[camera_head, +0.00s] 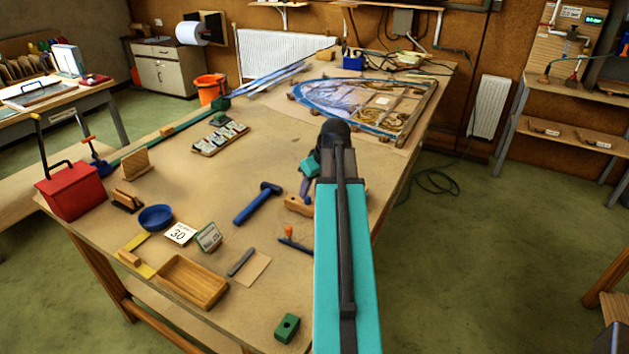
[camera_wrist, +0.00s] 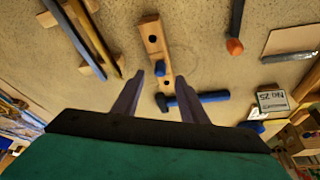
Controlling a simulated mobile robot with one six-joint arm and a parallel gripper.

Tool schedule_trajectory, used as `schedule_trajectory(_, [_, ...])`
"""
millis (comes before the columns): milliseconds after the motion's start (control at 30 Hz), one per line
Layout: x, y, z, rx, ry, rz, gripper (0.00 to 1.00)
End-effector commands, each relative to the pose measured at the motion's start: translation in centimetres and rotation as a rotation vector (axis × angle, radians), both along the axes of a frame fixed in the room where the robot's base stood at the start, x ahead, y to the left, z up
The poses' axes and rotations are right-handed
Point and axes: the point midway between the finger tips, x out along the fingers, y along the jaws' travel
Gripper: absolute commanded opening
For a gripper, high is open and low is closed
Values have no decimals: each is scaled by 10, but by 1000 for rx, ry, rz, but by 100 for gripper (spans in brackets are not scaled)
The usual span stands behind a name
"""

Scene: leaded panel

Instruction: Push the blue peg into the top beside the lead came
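The blue peg (camera_wrist: 160,69) stands out of a light wooden block (camera_wrist: 154,37) with dark holes in the wrist view. How deep it sits is unclear. My gripper (camera_wrist: 160,74) is open, its two fingers apart on either side of the peg's place in the picture; contact is not visible. Two long narrow strips (camera_wrist: 92,38) cross small wood pieces at the upper left; I cannot tell whether either is the lead came. In the head view the wooden block (camera_head: 298,205) is partly hidden by my arm, my gripper (camera_head: 307,178) is mostly hidden, and the peg cannot be made out.
A blue-handled hammer (camera_head: 258,203) lies near the block. An orange-tipped tool (camera_head: 293,240), wooden tray (camera_head: 193,281), blue bowl (camera_head: 155,217) and green block (camera_head: 287,328) lie on the bench. The leaded panel (camera_head: 365,103) is at the far end. Bare benchtop shows left of the hammer.

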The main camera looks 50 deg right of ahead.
Motion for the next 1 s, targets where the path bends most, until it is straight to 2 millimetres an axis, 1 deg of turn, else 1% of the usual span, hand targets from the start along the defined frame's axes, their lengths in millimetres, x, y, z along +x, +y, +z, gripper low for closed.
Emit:
schedule_trajectory(300, [11,-1,-26,1,2,1,39])
schedule_trajectory(500, [15,-2,-37,1,1,1,39])
schedule_trajectory(900, [17,-3,-41,0,0,0,39])
schedule_trajectory(933, [17,-3,-41,0,0,0,38])
schedule_trajectory(1000, [17,-3,-41,0,0,0,26])
